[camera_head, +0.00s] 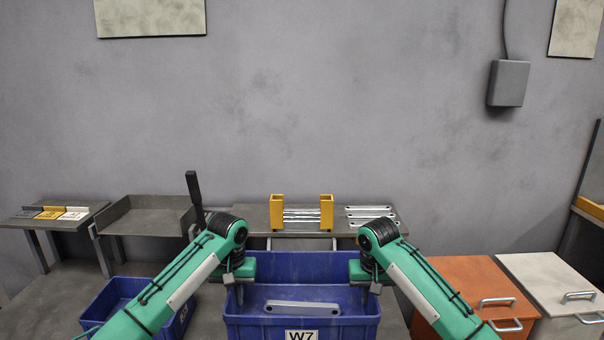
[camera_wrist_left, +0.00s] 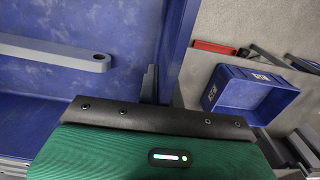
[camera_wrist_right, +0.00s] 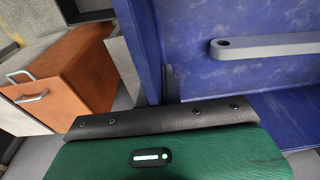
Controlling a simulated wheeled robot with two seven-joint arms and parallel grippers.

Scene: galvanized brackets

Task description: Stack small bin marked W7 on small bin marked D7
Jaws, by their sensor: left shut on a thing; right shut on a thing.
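The blue small bin marked W7 (camera_head: 345,331) is in the middle of the head view, with its white label facing me. My left gripper (camera_head: 239,288) is shut on its left wall, and my right gripper (camera_head: 373,284) is shut on its right wall. A grey metal bar (camera_head: 302,307) lies inside it and also shows in both wrist views. Another blue bin (camera_head: 118,291) is lower left, partly behind my left arm. Its label is too small and covered to read surely. This bin looks empty in the left wrist view (camera_wrist_left: 250,98). I see no readable D7 mark.
A table (camera_head: 250,220) behind the W7 bin carries a yellow holder (camera_head: 277,212) with metal bars and more bars beside it. A grey tray stand (camera_head: 150,220) and a small sign table (camera_head: 30,223) stand left. Orange (camera_head: 470,275) and pale (camera_head: 545,270) cabinets stand right.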

